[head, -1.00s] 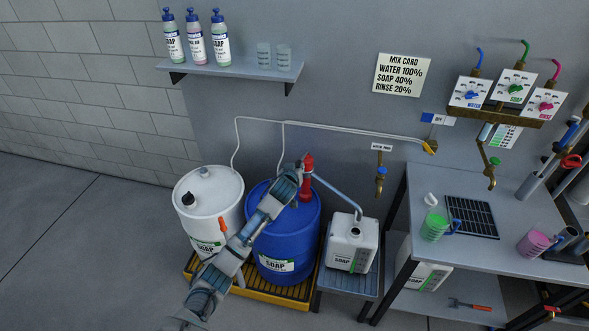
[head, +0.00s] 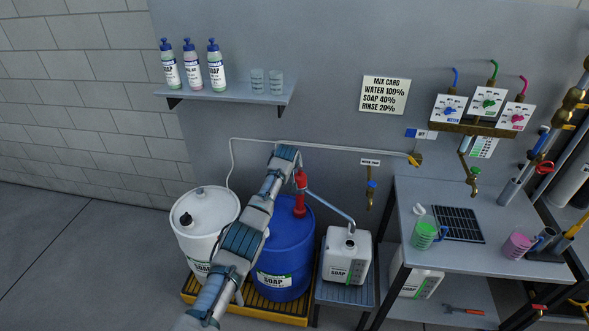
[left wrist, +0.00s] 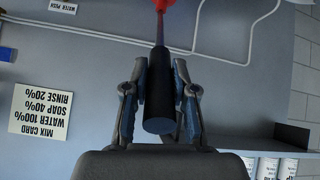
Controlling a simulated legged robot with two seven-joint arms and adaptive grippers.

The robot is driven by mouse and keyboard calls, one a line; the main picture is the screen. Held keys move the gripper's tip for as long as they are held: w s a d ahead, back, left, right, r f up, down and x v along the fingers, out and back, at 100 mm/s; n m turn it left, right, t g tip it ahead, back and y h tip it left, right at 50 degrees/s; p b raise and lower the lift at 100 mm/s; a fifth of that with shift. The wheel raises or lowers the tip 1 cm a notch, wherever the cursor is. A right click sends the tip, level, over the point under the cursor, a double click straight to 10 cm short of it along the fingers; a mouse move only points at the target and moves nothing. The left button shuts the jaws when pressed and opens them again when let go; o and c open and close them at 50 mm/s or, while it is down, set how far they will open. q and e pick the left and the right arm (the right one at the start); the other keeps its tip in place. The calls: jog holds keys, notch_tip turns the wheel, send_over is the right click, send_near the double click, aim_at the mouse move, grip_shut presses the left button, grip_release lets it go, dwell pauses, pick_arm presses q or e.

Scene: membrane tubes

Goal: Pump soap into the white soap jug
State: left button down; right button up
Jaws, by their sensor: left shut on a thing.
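The white soap jug (head: 336,271) stands upright on a low stand, its opening on top. A blue soap drum (head: 278,243) stands to its left with a red pump (head: 300,196) on top. A pale spout tube (head: 331,206) runs from the pump down to the jug's opening; whether its end is inside cannot be told. My left gripper (head: 287,153) is above the pump. In the left wrist view, the gripper (left wrist: 160,75) is shut around the black pump handle (left wrist: 160,108), whose rod leads to a red part. My right gripper is in neither view.
A white drum (head: 206,222) stands left of the blue one, both on a yellow spill tray (head: 250,311). A shelf (head: 225,95) with bottles is above. At right is a table (head: 480,204) with a green-filled jug (head: 424,235) and a pink-filled jug (head: 516,246).

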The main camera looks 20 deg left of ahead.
pick_arm(q)
jog(key=shift+f, duration=0.1)
dwell(0.3)
jog(key=c, duration=0.9)
grip_release()
jog(key=shift+s+d+r, duration=0.1)
jog(key=shift+s+r, duration=0.3)
jog(key=shift+r, duration=0.2)
jog(key=v, duration=1)
jog(key=shift+s+r, duration=0.1)
jog(key=shift+s, duration=0.05)
